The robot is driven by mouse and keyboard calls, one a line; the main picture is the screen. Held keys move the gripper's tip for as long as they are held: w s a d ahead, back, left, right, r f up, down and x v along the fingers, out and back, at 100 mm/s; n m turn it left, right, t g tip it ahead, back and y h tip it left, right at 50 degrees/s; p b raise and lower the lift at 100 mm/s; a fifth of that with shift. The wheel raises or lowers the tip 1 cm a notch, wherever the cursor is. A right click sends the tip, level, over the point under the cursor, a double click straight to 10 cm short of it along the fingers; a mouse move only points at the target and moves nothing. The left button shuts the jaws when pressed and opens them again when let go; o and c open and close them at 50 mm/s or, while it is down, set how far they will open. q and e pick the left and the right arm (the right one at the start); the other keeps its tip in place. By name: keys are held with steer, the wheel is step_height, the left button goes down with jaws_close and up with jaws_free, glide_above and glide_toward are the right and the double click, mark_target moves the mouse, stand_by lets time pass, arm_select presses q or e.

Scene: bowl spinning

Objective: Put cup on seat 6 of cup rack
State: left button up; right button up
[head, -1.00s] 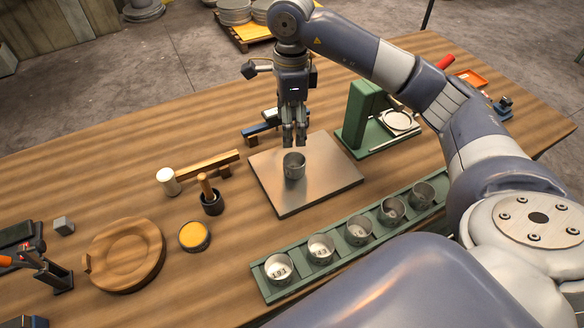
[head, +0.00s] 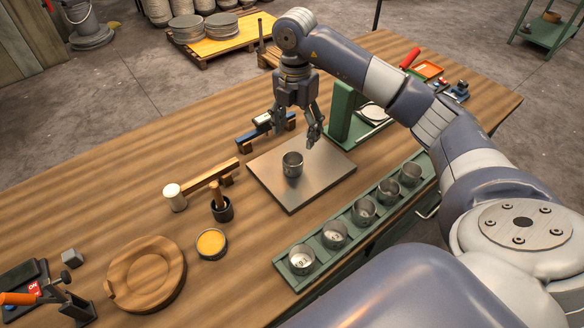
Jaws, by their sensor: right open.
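A grey metal cup (head: 292,165) stands upright on a square metal plate (head: 320,181) in the middle of the table. My right gripper (head: 297,136) is above and just behind the cup, fingers pointing down and spread open, empty and apart from it. The green cup rack (head: 319,274) runs along the near right edge of the table. Several similar cups sit in a row in it, the nearest being a cup (head: 301,259) with unclear markings inside. My right arm covers the rack's far right end. Seat numbers cannot be read. My left gripper is not in view.
A green stand (head: 340,112) is right of the plate. A mallet (head: 174,197), a small dark pot (head: 222,208), a yellow-topped tin (head: 211,243) and a round wooden board (head: 147,272) are to the left.

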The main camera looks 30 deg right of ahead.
steer(key=p, duration=0.1)
glide_above(294, 159)
steer(key=s, duration=0.2)
steer(key=shift+m, duration=0.4)
steer(key=f, duration=0.5)
steer(key=shift+a+f, duration=0.25)
steer(key=shift+f, duration=0.05)
steer(key=shift+a+f+p, duration=0.2)
steer(key=shift+f+p, duration=0.4)
steer(key=shift+p, duration=0.05)
steer(key=f, duration=0.1)
steer(key=f+p, duration=0.1)
steer(key=f, duration=0.1)
steer(key=shift+w+a+f, duration=0.1)
steer(key=shift+w+f, duration=0.1)
steer(key=shift+f, duration=0.4)
steer(key=c, duration=1.2)
steer(key=shift+r, duration=0.1)
